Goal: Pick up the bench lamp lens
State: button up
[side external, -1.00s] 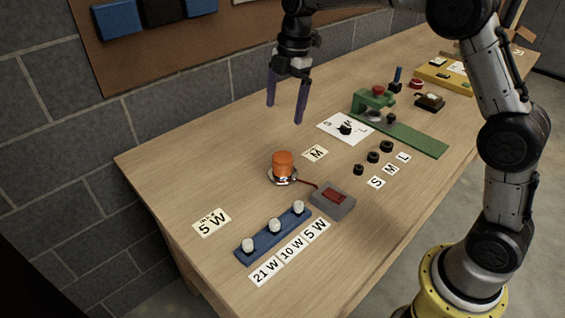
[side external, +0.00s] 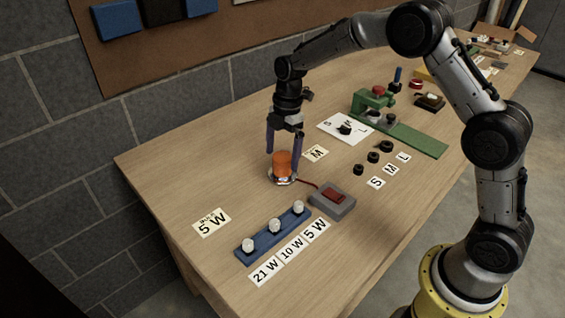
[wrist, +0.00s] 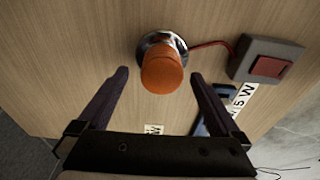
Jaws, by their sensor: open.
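The orange lens (side external: 282,165) is a cylinder seated on a round metal base (side external: 283,181) on the wooden bench. It also shows in the wrist view, where the lens (wrist: 162,72) stands ahead of the fingers and roughly between their lines. My gripper (side external: 283,160) is open, pointing down just above and around the lens in the side view, with one finger on each side. In the wrist view my gripper (wrist: 158,72) has nothing between its fingers' bases. I cannot tell whether either finger touches the lens.
A red wire runs from the base to a grey switch box (side external: 332,200) with a red rocker. A blue strip (side external: 262,236) with 3 white bulbs lies in front. Black rings (side external: 373,157), letter cards and a green fixture (side external: 400,128) stand to the right. Bench space at left is mostly clear.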

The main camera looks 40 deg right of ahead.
aim_at(283, 155)
jog(key=shift+s+f, duration=0.1)
jog(key=shift+f, duration=1.65)
jog(key=c, duration=1.4)
jog(key=shift+r, duration=0.15)
